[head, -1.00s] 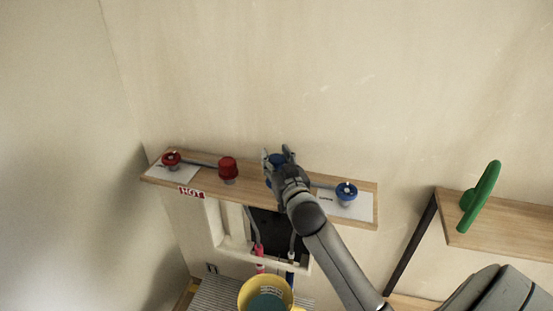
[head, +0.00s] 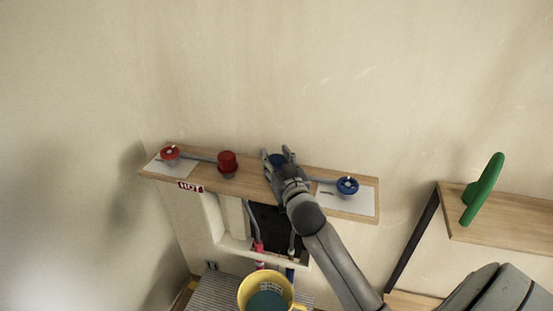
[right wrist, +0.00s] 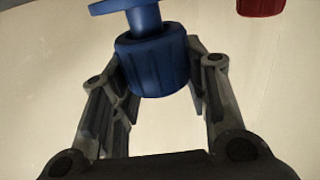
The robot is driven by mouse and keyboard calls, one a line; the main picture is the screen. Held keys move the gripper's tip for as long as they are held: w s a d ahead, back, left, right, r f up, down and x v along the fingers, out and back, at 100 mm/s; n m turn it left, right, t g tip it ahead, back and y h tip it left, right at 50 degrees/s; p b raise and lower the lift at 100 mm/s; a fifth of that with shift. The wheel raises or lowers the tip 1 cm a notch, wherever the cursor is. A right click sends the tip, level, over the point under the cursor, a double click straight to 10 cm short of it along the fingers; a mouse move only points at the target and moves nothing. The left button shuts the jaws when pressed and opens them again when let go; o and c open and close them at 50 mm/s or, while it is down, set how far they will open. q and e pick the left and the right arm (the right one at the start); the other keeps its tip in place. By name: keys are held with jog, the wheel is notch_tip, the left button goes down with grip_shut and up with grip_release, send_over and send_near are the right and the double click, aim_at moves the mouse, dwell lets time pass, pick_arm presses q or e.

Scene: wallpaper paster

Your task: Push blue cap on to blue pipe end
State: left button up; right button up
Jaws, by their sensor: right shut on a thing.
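My right gripper (head: 277,157) is at the wooden shelf, right of its middle, with its fingers around the blue cap (head: 278,160). In the right wrist view the ribbed blue cap (right wrist: 152,66) sits between the two fingers, which are shut on it. A narrower blue neck with a flat blue flange (right wrist: 125,6) shows at the far side of the cap; it looks like the blue pipe end. I cannot tell how far the cap is on it. In the head view the hand hides the pipe end. My left gripper is not in view.
The wooden shelf (head: 250,184) carries a red cap (head: 227,163), a red valve (head: 170,153) and a blue valve (head: 347,186). A yellow bucket (head: 246,291) stands below. The wall is close behind.

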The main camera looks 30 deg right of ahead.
jog(key=shift+f+b, duration=0.65)
jog(key=shift+f, duration=0.35)
jog(key=o, duration=1)
jog(key=v, duration=1.2)
